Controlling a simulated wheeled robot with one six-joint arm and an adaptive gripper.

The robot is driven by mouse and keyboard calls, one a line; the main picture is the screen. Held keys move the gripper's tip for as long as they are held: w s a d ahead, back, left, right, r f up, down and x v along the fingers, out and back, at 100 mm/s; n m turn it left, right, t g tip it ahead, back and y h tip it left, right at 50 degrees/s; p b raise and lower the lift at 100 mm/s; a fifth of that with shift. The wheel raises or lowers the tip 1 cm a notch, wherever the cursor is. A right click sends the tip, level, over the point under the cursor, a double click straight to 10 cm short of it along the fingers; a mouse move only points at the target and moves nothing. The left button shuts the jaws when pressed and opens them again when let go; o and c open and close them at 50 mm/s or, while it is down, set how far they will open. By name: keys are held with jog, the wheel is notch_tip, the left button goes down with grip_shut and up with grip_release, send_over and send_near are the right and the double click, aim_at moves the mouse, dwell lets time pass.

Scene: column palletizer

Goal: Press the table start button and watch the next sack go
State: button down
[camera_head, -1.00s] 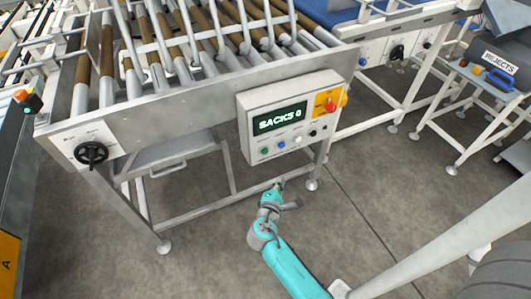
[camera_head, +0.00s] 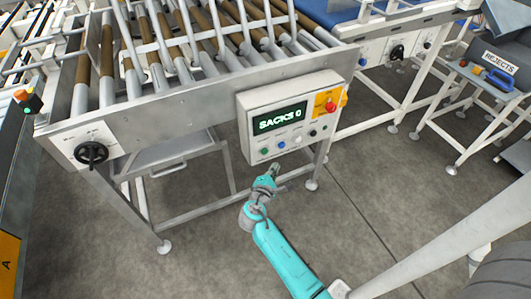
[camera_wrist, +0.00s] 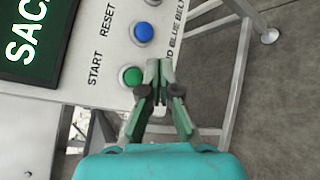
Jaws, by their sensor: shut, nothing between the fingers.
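The control box (camera_head: 290,141) on the front of the roller table has a display (camera_head: 279,118) reading "SACKS 0". The green start button (camera_head: 264,152) is at its lower left; in the wrist view the green button (camera_wrist: 130,76) sits beside the word START. The blue reset button (camera_head: 281,145) is to its right; it also shows in the wrist view (camera_wrist: 142,32). My gripper (camera_head: 274,169) is just below the box. In the wrist view my gripper (camera_wrist: 158,68) is shut and empty, its tips just beside the green button. I cannot tell whether they touch it.
A red stop knob (camera_head: 330,106) on a yellow plate is at the box's upper right. A black rotary handle (camera_head: 91,152) is on the table's left end. A REJECTS stand (camera_head: 470,80) is at the right. The floor (camera_head: 365,200) below is open.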

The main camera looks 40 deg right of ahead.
aim_at(265, 151)
jog(key=shift+w+d, duration=0.2)
jog(key=shift+w, duration=0.5)
jog(key=shift+w+d, duration=0.2)
jog(key=shift+w, duration=0.55)
jog(key=shift+w+d, duration=0.2)
jog(key=shift+w, duration=0.5)
jog(key=shift+w, duration=0.1)
jog(key=shift+w+d, duration=0.15)
jog(key=shift+w, duration=0.15)
